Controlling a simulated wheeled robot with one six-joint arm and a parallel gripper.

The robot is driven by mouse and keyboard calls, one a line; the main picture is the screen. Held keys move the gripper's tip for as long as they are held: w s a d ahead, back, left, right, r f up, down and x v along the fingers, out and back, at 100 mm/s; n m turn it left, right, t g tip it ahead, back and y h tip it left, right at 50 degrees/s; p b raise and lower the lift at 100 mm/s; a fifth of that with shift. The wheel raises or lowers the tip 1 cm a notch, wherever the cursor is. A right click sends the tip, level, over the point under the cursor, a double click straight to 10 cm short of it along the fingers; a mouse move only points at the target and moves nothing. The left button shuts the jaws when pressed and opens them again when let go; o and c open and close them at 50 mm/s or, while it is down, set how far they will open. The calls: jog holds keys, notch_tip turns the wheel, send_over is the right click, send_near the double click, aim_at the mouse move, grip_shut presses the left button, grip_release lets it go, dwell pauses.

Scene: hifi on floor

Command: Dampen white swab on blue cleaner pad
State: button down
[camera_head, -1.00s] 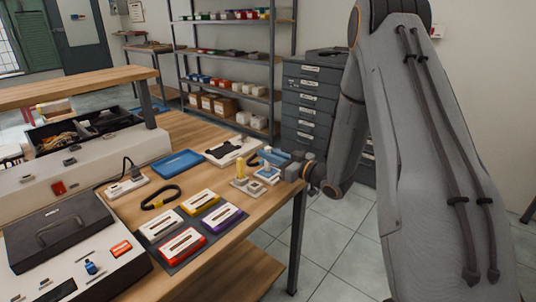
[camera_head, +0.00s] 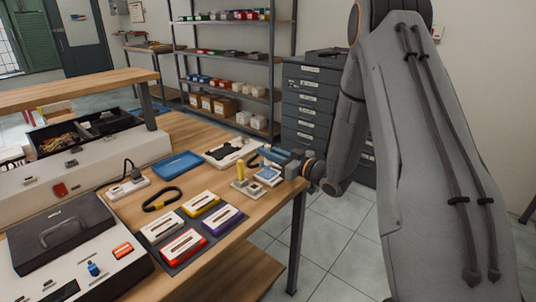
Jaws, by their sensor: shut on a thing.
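My gripper (camera_head: 274,157) reaches in from the right over the right end of the workbench. It is shut on the white swab, which is too small and too covered by the fingers to make out clearly. I cannot tell whether the swab touches the pad. A yellow upright piece (camera_head: 240,170) stands on a pale base just left of the pad.
The workbench (camera_head: 184,189) holds a blue tray (camera_head: 178,164), a black looped strap (camera_head: 161,199) and several coloured cassettes (camera_head: 184,244) on a dark mat. A white tray with a dark part (camera_head: 229,151) lies behind the gripper. A grey drawer cabinet (camera_head: 312,100) stands beyond the bench.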

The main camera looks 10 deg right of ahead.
jog(key=shift+r+p, duration=1.65)
jog(key=shift+r, duration=1.1)
jog(key=shift+a, duration=0.1)
